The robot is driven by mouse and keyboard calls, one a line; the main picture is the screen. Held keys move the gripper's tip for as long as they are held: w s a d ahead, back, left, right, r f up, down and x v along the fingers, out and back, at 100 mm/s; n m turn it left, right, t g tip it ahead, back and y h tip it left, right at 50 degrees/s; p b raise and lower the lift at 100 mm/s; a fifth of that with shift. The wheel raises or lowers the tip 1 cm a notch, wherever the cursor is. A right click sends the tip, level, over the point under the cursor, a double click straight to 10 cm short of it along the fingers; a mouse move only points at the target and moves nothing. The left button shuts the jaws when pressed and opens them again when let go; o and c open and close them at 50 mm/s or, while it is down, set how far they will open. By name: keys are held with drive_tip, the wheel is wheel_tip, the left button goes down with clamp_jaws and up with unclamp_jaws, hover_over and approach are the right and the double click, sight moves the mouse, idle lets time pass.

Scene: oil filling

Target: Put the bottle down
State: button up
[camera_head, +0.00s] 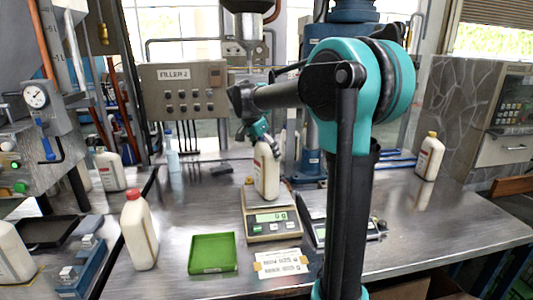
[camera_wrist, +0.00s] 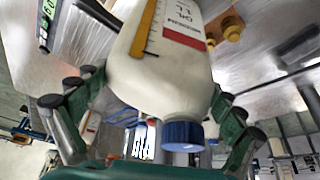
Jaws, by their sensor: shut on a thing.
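A white bottle (camera_head: 267,175) with a blue cap (camera_wrist: 183,136) stands upright in my gripper (camera_head: 262,138), directly over the plate of the left scale (camera_head: 271,232). In the wrist view the bottle body (camera_wrist: 150,72), with its yellow level strip and white-and-red label, fills the space between the two green fingers of my gripper (camera_wrist: 158,92). The scale display (camera_head: 271,217) appears to read 0 g. I cannot tell whether the bottle's base touches the plate. In the head view my gripper hides the cap.
A second scale (camera_head: 345,232) stands close on the right, partly behind my arm. A green tray (camera_head: 213,253) and a label card (camera_head: 281,263) lie in front. A red-capped bottle (camera_head: 138,232) stands left; a yellow-capped bottle (camera_head: 429,158) stands right. The filler panel (camera_head: 184,90) is behind.

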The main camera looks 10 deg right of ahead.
sight(294, 262)
drive_tip(key=shift+f, duration=0.1)
drive_tip(key=o, duration=1.5)
drive_tip(key=v, duration=1.2)
drive_tip(key=s+d+f+n+y, duration=0.1)
drive_tip(key=s+f+n, duration=0.3)
drive_tip(key=s+f, duration=0.5)
drive_tip(key=s+d+f+n+t+y, duration=0.1)
drive_tip(key=s+d+f+n, duration=0.3)
drive_tip(key=s+f, duration=0.4)
drive_tip(key=s+d+f+n+y, duration=0.2)
drive_tip(key=s+f, duration=0.7)
drive_tip(key=f, duration=0.8)
drive_tip(key=shift+s+d+n+t, duration=0.2)
drive_tip(key=shift+d+n, duration=0.1)
drive_tip(key=shift+n, duration=0.2)
drive_tip(key=shift+s+d+n+t, duration=0.2)
drive_tip(key=shift+d+n, duration=0.15)
drive_tip(key=shift+n, duration=0.15)
